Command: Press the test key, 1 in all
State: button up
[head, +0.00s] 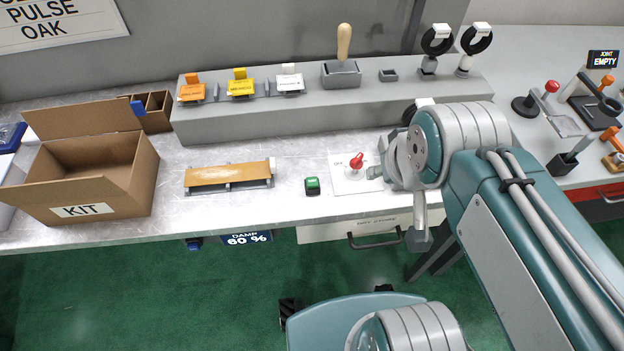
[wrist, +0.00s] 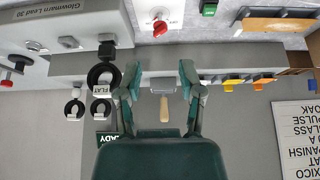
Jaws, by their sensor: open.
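A small green key block (head: 312,186) with a pale label stands on the metal bench, between a wooden-topped block and a white plate. It also shows at the top edge of the wrist view (wrist: 208,8), partly cut off. Its label is too small to read. I cannot tell whether it is the test key. A red rotary knob (head: 356,160) sits on the white plate to its right. My gripper (wrist: 160,72) is open and empty in the wrist view, apart from the green block and the knob. In the head view its fingers cannot be made out behind my arm.
A wooden-topped block (head: 228,175) lies left of the green block. An open KIT box (head: 85,180) stands at far left. Behind runs a raised grey ledge (head: 240,122) with coloured tags, a wooden-handled tool (head: 343,60) and black rings.

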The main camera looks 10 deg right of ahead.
aim_at(312, 182)
jog(key=k+j, duration=0.1)
jog(key=j, duration=0.2)
jog(key=k+j, duration=0.15)
jog(key=j, duration=0.2)
jog(key=k+j, duration=0.1)
jog(key=j, duration=0.2)
jog(key=k+j, duration=0.1)
jog(key=j, duration=0.25)
jog(key=z, duration=0.05)
